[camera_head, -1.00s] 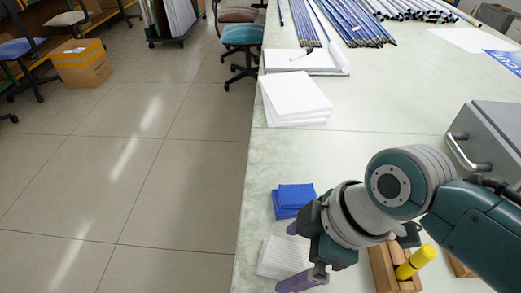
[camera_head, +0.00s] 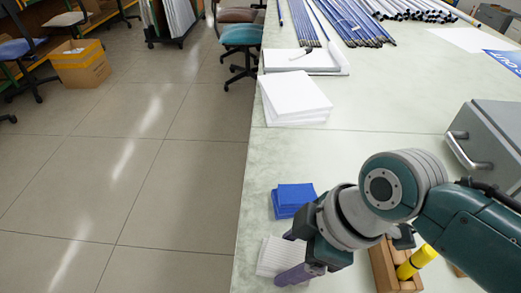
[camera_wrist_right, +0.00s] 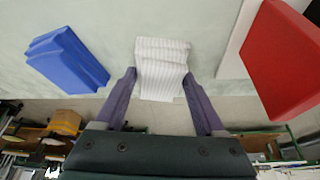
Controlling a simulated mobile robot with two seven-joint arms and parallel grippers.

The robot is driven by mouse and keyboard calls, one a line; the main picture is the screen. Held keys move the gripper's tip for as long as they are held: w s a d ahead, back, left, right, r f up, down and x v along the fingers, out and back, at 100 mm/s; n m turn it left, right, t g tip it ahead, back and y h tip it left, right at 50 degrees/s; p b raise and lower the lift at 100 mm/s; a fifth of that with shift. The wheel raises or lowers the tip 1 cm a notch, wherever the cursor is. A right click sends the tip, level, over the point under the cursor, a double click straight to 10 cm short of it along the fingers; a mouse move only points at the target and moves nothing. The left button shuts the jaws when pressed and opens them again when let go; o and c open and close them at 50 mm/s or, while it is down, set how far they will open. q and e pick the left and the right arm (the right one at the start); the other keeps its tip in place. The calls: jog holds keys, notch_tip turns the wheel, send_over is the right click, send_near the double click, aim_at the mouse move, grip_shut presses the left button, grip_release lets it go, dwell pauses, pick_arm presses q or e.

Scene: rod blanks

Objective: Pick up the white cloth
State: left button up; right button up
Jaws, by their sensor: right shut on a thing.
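The white cloth (camera_head: 271,257) is a folded, ribbed stack near the left edge of the table in the head view. In the right wrist view the cloth (camera_wrist_right: 162,55) lies between the two purple fingers. My right gripper (camera_head: 285,257) is shut on it, one finger at each side; its fingertips also show in the right wrist view (camera_wrist_right: 158,76). The cloth appears to be at table level; I cannot tell if it is lifted. My left gripper is not in view.
A blue folded stack (camera_head: 295,198) lies just behind the cloth. A wooden block holder (camera_head: 383,269) with a yellow cylinder (camera_head: 417,261) stands to the right. A red block (camera_wrist_right: 285,60) shows in the wrist view. A grey case (camera_head: 490,145) stands farther right.

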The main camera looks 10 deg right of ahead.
aim_at(291, 255)
jog(key=shift+c, duration=0.4)
jog(key=shift+r, duration=0.15)
jog(key=shift+r, duration=0.25)
notch_tip(291, 255, up, 19)
jog(key=p, duration=0.5)
jog(key=shift+r+p, duration=0.15)
jog(key=shift+p, duration=0.2)
